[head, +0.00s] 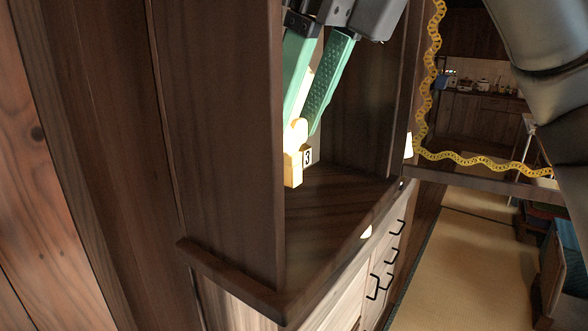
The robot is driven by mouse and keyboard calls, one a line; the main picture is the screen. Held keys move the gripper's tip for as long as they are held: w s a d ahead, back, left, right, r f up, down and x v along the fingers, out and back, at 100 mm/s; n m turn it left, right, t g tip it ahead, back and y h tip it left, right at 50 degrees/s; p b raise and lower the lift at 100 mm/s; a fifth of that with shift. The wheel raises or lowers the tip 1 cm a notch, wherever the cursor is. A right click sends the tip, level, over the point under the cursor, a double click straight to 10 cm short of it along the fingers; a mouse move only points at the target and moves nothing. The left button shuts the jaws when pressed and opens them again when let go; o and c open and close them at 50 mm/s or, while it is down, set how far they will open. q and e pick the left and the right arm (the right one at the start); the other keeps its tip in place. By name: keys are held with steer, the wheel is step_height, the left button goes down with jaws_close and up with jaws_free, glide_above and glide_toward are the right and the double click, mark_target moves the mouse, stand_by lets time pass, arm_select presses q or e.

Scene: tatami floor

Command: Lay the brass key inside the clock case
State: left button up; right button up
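The clock case (222,130) looks like the tall dark wooden case with an open front, and its bare floor (335,215) shows inside. My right gripper (304,128), with green fingers, reaches down into the case from the top of the head view. The key hangs downward inside the case, near the left wall panel. The panel's edge hides part of it. I cannot tell whether its lower end touches the floor. My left gripper is not in view.
A raised ledge (235,283) runs along the case's front. Below are pale drawers with black handles (389,254). Tatami floor (465,255) lies beyond. The case floor right of the key is clear.

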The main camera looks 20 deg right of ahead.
mark_target(299, 171)
steer(key=shift+d+f, duration=0.2)
steer(key=shift+f, duration=0.75)
step_height(299, 171, down, 3)
steer(key=shift+f+b, duration=0.15)
steer(key=shift+b, duration=0.25)
steer(key=shift+w+a+f, duration=0.15)
steer(key=shift+f, duration=0.1)
steer(key=shift+f, duration=0.1)
steer(key=shift+f, duration=0.15)
steer(key=o, duration=1.3)
steer(key=shift+o, duration=0.2)
